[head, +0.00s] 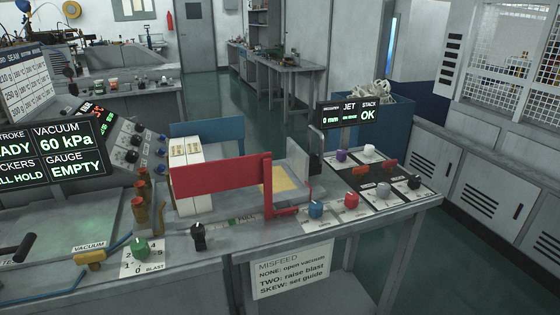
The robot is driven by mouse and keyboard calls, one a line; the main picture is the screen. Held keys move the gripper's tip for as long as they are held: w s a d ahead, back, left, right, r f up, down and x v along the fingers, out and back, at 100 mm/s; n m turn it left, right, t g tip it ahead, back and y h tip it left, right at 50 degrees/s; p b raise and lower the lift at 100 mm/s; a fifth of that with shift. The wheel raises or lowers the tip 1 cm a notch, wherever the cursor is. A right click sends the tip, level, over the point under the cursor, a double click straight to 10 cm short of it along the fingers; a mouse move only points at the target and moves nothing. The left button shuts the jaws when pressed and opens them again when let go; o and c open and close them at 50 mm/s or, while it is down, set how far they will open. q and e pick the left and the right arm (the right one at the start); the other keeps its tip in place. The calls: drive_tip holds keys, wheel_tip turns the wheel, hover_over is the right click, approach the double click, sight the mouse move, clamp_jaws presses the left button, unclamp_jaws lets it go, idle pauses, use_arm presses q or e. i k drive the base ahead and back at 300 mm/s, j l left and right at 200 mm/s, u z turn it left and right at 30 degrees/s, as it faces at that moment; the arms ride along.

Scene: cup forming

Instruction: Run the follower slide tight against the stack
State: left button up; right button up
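A magazine with a red side plate (222,175) and a blue back plate (207,137) stands on the bench. A white upright block (187,150), which looks like the stack, is at its left end, its lower front hidden by the red plate. A grey upright plate (298,163) stands at the right end and looks like the follower slide. A dark handle-like part (316,163) is beside it. A yellowish bed (282,183) shows between, so grey plate and white block look apart; the red plate hides part of the gap. Neither gripper shows.
A small screen (349,114) reads JET, STACK OK and 0 mm. The left screen (60,150) reads 60 kPa and GAUGE EMPTY. Blue (316,209) and red (351,201) knobs stand front right of the magazine. A black knob (198,236) and green knob (140,247) stand front left.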

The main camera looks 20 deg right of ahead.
sight(303, 166)
drive_tip(key=l+z, duration=0.3)
drive_tip(key=l, duration=1)
